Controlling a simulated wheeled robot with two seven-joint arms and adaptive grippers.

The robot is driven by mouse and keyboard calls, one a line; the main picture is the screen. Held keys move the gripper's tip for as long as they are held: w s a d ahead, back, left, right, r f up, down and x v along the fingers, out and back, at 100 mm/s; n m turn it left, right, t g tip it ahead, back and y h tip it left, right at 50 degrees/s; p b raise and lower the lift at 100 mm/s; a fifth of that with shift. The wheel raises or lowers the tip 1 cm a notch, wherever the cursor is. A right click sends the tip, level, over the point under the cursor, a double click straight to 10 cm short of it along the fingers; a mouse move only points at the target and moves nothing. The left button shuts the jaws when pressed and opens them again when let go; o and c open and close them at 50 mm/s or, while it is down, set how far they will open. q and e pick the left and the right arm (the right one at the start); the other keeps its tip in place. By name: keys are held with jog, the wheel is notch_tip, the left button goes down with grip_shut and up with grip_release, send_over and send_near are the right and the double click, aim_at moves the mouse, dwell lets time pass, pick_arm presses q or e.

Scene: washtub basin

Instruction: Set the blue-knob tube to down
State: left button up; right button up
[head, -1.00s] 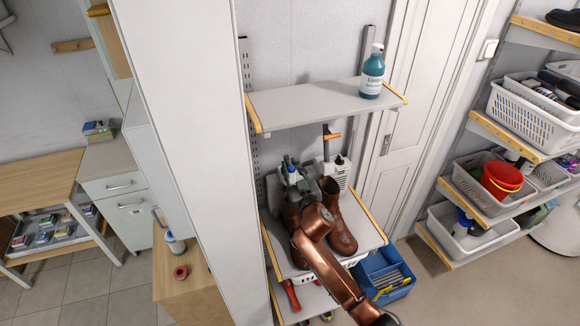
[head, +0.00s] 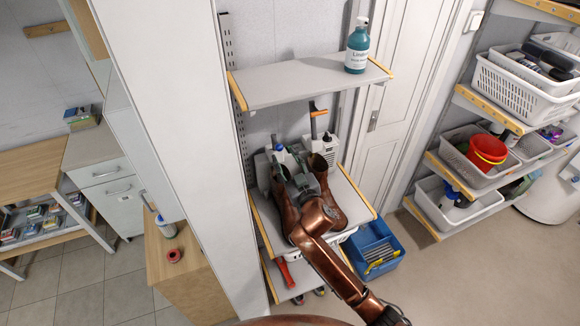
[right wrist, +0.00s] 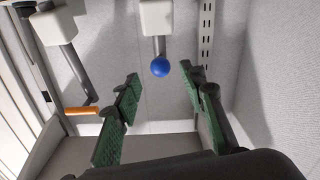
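The blue-knob tube (head: 279,149) is on a white device at the back of the middle shelf. In the right wrist view its round blue knob (right wrist: 160,67) sits at the end of a short grey tube from a white block. An orange-ended grey tube (head: 318,112) stands upright to its right; its orange end (right wrist: 82,111) also shows in the right wrist view. My right gripper (right wrist: 162,88) is open, with green-padded fingers on either side of the line to the knob, apparently not touching it. My left gripper is out of view.
An upper shelf (head: 300,80) with a teal bottle (head: 357,46) is above. A tall white panel (head: 175,130) is to the left. A blue crate (head: 374,247) sits low at right.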

jog(key=shift+v, duration=2.3)
jog(key=shift+c, duration=0.2)
